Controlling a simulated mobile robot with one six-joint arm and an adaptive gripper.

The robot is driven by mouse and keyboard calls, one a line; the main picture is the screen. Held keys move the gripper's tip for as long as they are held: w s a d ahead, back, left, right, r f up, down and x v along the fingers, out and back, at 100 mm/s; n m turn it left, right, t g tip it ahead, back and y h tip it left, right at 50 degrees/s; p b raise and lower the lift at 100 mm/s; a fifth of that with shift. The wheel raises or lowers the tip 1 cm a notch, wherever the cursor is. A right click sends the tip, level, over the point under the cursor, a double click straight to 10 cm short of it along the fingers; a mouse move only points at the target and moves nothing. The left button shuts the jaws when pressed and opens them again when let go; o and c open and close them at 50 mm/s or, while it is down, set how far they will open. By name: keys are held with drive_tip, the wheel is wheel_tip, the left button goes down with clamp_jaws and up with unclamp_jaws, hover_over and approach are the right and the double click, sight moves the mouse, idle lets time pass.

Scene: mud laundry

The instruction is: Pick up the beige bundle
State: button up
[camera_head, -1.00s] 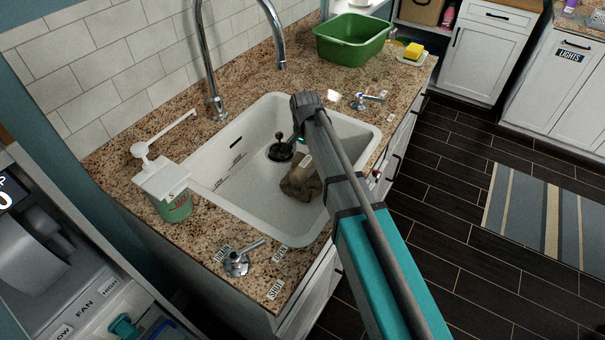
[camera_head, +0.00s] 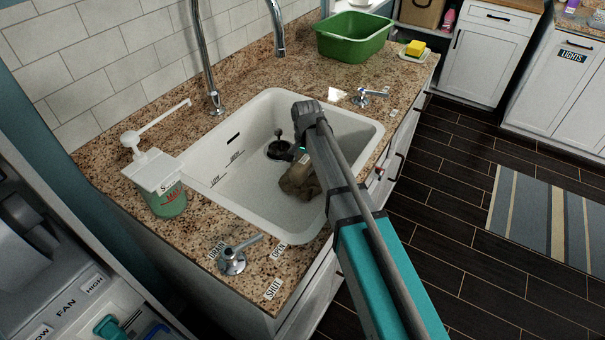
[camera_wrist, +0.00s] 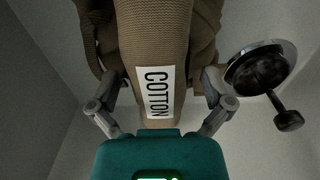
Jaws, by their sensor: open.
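The beige bundle (camera_head: 299,180) lies in the white sink basin (camera_head: 262,203), partly hidden behind my arm in the head view. In the wrist view the bundle (camera_wrist: 150,35) is brown ribbed cloth with a white label reading COTTON. My gripper (camera_wrist: 160,88) is open, with one finger on each side of the bundle's labelled part. The fingers look close to the cloth; I cannot tell whether they touch it. In the head view my arm hides most of the gripper.
A black drain plug with a knob (camera_head: 280,148) lies beside the bundle, also seen in the wrist view (camera_wrist: 260,70). The tall faucet (camera_head: 205,60), soap dispenser (camera_head: 160,185), drain lever (camera_head: 233,258) and green tub (camera_head: 352,38) stand around the sink. The sink walls enclose the gripper.

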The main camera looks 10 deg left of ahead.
drive_tip(key=shift+c, duration=0.3)
drive_tip(key=c, duration=1.1)
drive_tip(key=shift+r, duration=0.1)
drive_tip(key=shift+c, duration=0.2)
wheel_tip(320, 180, up, 10)
drive_tip(key=p, duration=1)
